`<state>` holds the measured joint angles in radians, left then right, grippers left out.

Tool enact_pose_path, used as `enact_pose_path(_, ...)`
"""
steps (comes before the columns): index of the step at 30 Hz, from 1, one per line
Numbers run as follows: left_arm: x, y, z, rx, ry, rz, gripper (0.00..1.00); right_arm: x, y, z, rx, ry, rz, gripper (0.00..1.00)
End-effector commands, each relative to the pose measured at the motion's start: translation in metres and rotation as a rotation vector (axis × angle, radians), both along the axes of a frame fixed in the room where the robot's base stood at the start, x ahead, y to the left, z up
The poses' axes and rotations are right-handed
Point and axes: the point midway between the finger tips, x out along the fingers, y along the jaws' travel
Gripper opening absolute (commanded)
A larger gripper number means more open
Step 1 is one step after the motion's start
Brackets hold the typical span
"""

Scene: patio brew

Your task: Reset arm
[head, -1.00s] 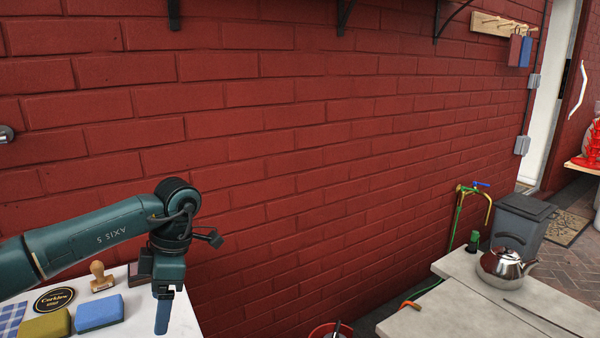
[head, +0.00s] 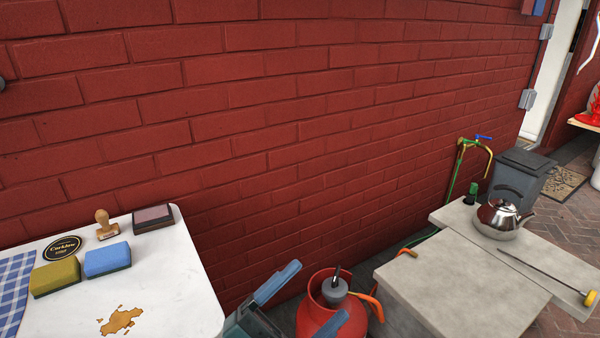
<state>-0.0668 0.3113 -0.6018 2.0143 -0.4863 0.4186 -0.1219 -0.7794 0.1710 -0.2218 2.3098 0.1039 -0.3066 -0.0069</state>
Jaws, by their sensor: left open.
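My left gripper (head: 320,290) is low in the picture, at the bottom edge between the two tables. Its two blue fingers are spread wide and it appears to hold nothing. The fingers overlap the red gas cylinder (head: 320,313) in the picture; I cannot tell whether they touch it. Most of my left arm is out of view below the frame. My right gripper is not in view.
The white table (head: 190,290) at left bears a yellow sponge (head: 54,277), a blue sponge (head: 107,260), a stamp (head: 106,225), an ink pad (head: 153,218) and a brown spill (head: 121,320). A steel kettle (head: 502,219) and a long thermometer (head: 548,277) are on the grey counter (head: 460,285).

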Motion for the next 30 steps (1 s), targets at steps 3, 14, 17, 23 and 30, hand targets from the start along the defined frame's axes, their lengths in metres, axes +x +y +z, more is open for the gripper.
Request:
enact_pose_path(3,0.008,0.046,-0.038,-0.138,0.377,0.161,0.8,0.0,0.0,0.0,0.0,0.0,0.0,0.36)
enact_pose_path(14,-0.033,0.126,-0.136,-0.343,1.065,0.404,0.8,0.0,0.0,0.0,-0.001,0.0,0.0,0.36)
enact_pose_path(17,-0.052,0.139,-0.155,-0.379,1.203,0.447,0.8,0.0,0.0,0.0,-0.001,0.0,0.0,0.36)
enact_pose_path(23,-0.067,0.149,-0.156,-0.384,1.331,0.493,0.8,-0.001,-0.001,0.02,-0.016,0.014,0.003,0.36)
enact_pose_path(30,-0.066,0.149,-0.143,-0.327,1.375,0.531,0.8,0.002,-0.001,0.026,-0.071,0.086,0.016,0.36)
